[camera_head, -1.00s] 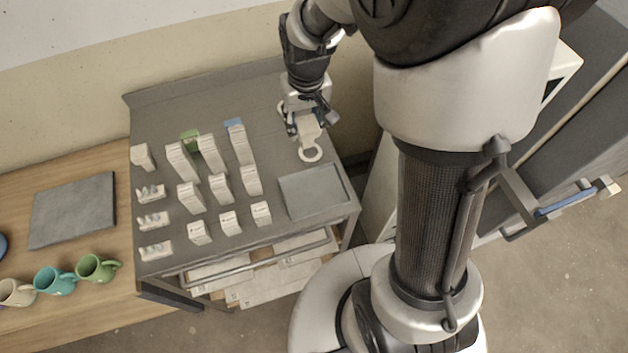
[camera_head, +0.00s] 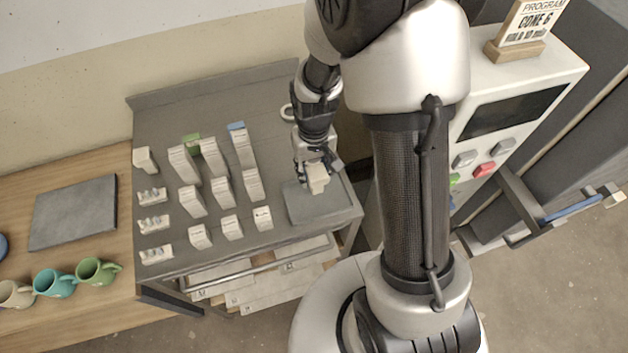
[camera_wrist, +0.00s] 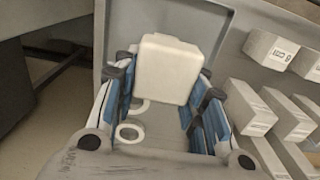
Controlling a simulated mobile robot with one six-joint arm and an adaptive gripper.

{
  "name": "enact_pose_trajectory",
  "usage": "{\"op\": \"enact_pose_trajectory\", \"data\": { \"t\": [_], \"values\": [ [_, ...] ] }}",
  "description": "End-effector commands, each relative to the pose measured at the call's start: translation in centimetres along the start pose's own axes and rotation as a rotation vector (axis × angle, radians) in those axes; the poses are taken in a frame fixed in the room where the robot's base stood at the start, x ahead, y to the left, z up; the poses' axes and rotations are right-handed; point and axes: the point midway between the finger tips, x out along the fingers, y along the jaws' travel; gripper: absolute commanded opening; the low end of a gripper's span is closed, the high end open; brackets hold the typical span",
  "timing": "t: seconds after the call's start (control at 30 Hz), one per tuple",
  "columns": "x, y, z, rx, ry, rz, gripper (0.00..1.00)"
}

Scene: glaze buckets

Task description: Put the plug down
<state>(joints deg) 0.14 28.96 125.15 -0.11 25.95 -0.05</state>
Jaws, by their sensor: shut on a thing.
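The plug (camera_head: 317,178) is a pale, off-white block with rounded edges. My gripper (camera_head: 314,168) is shut on it and holds it over the grey tray (camera_head: 308,211) at the right front of the cart top. In the wrist view the plug (camera_wrist: 168,70) sits between the blue-padded fingers of my gripper (camera_wrist: 165,98), with the tray (camera_wrist: 222,28) around it. The plug's underside is hidden, so I cannot tell whether it touches the tray.
Several white blocks (camera_head: 251,184) stand in rows left of the tray, close to my gripper in the wrist view. A white ring (camera_head: 287,112) shows left of my wrist. The cart top (camera_head: 160,115) is bare at the back. Mugs (camera_head: 95,271) stand on the wooden table.

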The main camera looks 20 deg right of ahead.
Motion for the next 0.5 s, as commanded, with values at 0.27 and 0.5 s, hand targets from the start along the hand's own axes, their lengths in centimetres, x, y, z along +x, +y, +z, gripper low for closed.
{"op": "enact_pose_trajectory", "data": {
  "t": [0.27, 0.5],
  "values": [
    [3.0, 0.0, 0.0, 0.000, -0.002, 0.000, 0.13],
    [4.5, 0.0, -0.1, 0.000, 0.002, 0.000, 0.09]
  ]
}}
